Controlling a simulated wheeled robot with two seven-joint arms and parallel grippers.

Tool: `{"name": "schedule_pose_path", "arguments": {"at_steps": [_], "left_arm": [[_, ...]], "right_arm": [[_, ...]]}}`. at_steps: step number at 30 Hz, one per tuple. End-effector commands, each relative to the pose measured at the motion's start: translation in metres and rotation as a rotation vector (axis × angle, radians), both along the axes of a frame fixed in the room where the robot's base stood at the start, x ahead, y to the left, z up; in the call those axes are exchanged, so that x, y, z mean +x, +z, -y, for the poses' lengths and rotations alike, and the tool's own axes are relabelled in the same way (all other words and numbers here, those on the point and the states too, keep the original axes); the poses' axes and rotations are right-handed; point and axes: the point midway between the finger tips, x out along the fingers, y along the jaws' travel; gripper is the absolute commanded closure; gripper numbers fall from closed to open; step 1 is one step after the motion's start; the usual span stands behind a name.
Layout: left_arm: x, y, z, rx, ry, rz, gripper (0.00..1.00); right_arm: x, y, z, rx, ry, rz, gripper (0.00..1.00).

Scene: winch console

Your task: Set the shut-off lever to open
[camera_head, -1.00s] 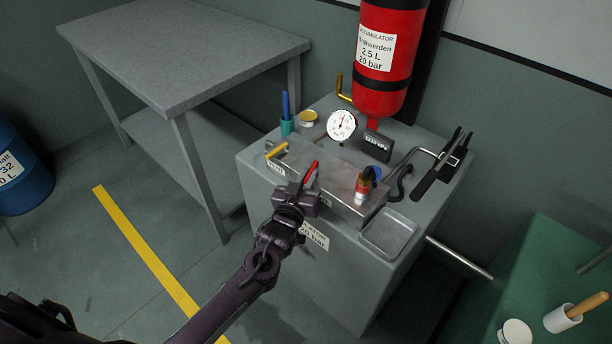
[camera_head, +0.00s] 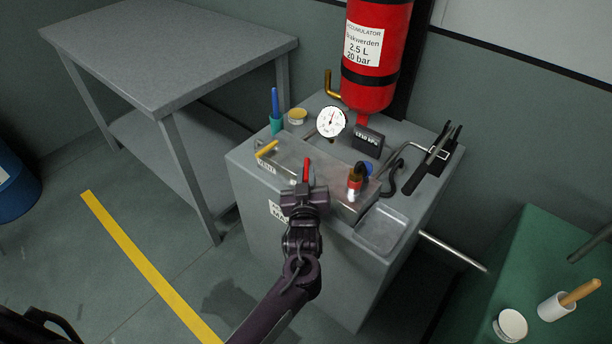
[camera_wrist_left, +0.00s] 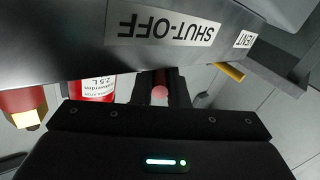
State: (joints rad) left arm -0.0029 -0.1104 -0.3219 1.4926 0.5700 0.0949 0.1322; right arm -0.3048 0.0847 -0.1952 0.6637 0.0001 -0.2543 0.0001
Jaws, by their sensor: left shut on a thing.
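The red shut-off lever (camera_head: 306,169) sticks out at the front of the grey metal valve block (camera_head: 330,182) on the console. In the head view it points nearly straight up the picture. My left gripper (camera_head: 305,190) is at the block's front edge, shut on the lever's near part and hiding it. In the left wrist view the round red end of the lever (camera_wrist_left: 160,92) shows between the dark fingers of the left gripper (camera_wrist_left: 160,100). A SHUT-OFF label (camera_wrist_left: 165,27) appears upside down above them. My right gripper is not in view.
A yellow lever (camera_head: 267,149) stands left on the block, and a red-brown knob (camera_head: 355,181) right. Behind are a gauge (camera_head: 331,122) and a red accumulator (camera_head: 376,55). A shallow tray (camera_head: 381,233) and a black-gripped crank (camera_head: 432,163) are at the right.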

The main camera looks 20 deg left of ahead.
Motion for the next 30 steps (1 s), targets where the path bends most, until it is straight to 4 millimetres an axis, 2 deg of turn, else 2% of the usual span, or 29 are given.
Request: {"name": "schedule_pose_path", "arguments": {"at_steps": [1, 2, 6, 17, 30], "left_arm": [[0.000, 0.000, 0.000, 0.000, -0.001, 0.001, 1.00], [0.000, 0.000, 0.000, 0.000, -0.001, 0.001, 0.84], [0.000, 0.000, 0.000, 0.000, -0.001, 0.001, 0.66], [-0.005, -0.001, 0.001, 0.000, -0.001, 0.000, 0.65], [-0.069, -0.001, 0.017, -0.001, -0.001, 0.000, 0.65]], "right_arm": [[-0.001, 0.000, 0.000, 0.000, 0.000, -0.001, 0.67], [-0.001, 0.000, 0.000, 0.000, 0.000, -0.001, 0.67], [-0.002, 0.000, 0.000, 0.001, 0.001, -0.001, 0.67], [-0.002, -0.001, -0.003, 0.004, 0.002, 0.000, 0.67], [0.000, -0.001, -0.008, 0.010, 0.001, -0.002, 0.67]]}}
